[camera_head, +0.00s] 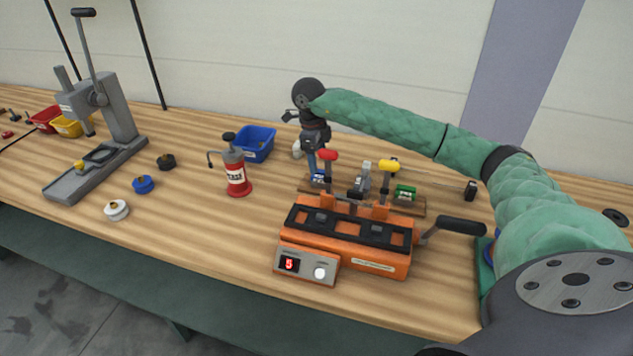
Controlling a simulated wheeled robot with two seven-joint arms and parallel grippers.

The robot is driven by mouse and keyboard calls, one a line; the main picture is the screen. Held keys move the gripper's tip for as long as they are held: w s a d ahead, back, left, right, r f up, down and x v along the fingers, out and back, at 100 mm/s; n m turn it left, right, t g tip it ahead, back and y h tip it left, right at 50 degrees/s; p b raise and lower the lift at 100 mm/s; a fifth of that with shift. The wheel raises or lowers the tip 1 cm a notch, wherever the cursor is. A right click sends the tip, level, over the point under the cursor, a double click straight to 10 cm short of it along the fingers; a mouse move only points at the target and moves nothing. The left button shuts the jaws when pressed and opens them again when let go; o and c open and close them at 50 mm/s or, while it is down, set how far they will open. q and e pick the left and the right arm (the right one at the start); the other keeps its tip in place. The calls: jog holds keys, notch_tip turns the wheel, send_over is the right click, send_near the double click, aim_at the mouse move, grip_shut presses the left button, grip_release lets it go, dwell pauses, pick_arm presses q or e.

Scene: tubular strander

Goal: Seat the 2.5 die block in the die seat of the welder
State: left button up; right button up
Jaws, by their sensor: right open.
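The orange machine (373,259), which looks like the welder, stands at the front middle of the workbench. It has two dark plates on top, red and yellow knobs, a black side lever and a display reading 5. Behind it is a wooden rack (418,207) with a blue block (319,179) at its left end and a green block (405,192) toward its right. I cannot read the sizes on the blocks. My right gripper (313,165) is open and points down at the rack's left end, close to the blue block. I cannot tell whether they touch. My left gripper is not in view.
A red oil can (236,177) and a blue bin (254,144) stand left of the rack. A grey lever press (112,115) stands further left, with blue (143,184), white (116,210) and black (166,162) round parts nearby. A small black block (470,190) stands right of the rack.

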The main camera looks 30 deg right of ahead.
aim_at(321, 172)
jog(key=shift+d+f, duration=0.2)
jog(key=shift+f, duration=0.25)
jog(key=f, duration=0.2)
jog(key=s+f+b, duration=0.1)
jog(key=shift+f, duration=0.4)
jog(key=shift+d+f, duration=0.2)
jog(key=shift+f, duration=0.2)
jog(key=c, duration=1.3)
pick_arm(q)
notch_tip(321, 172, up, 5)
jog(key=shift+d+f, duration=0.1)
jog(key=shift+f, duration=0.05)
pick_arm(e)
jog(key=shift+r, duration=0.1)
grip_shut()
jog(key=shift+r, duration=0.1)
